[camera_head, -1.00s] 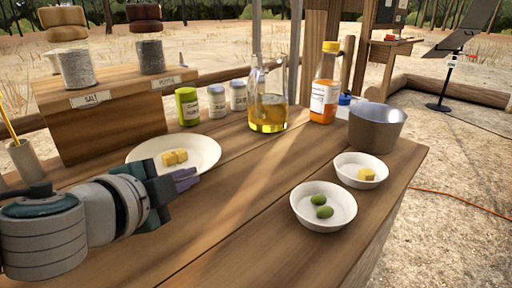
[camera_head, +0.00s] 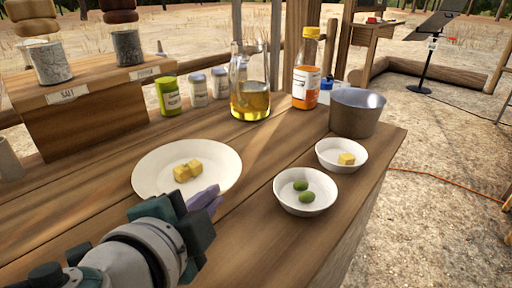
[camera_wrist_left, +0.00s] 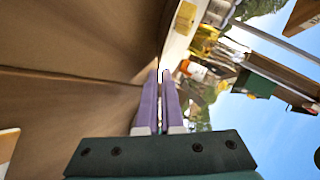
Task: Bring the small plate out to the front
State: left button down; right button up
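The white plate (camera_head: 150,184) is at the left of the wooden table in the head view, with yellow cubes (camera_head: 187,171) on it. My left gripper (camera_head: 212,193) is at the plate's near right rim, its purple fingers close together. In the left wrist view the fingers (camera_wrist_left: 162,78) leave only a thin gap, and the plate's edge (camera_wrist_left: 175,48) runs to their tips. The gripper appears shut on the rim; the contact itself is partly hidden. I cannot tell whether the plate touches the table. My right gripper is in neither view.
A white bowl with green fruits (camera_head: 304,204) and one with a yellow cube (camera_head: 334,164) stand right of the plate. A metal pot (camera_head: 356,116), oil jug (camera_head: 249,103), orange bottle (camera_head: 306,75) and small jars stand behind. The table front between gripper and bowls is bare.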

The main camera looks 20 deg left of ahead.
aim_at(247, 244)
pick_arm(q)
jog(key=shift+s+d, duration=0.45)
jog(key=shift+d, duration=0.6)
jog(key=shift+s+d, duration=0.45)
jog(key=shift+d, duration=0.65)
jog(key=shift+s+d, duration=0.45)
jog(key=shift+d, duration=0.6)
jog(key=c, duration=1.1)
grip_release()
jog(key=shift+o, duration=0.6)
jog(key=shift+f, duration=0.1)
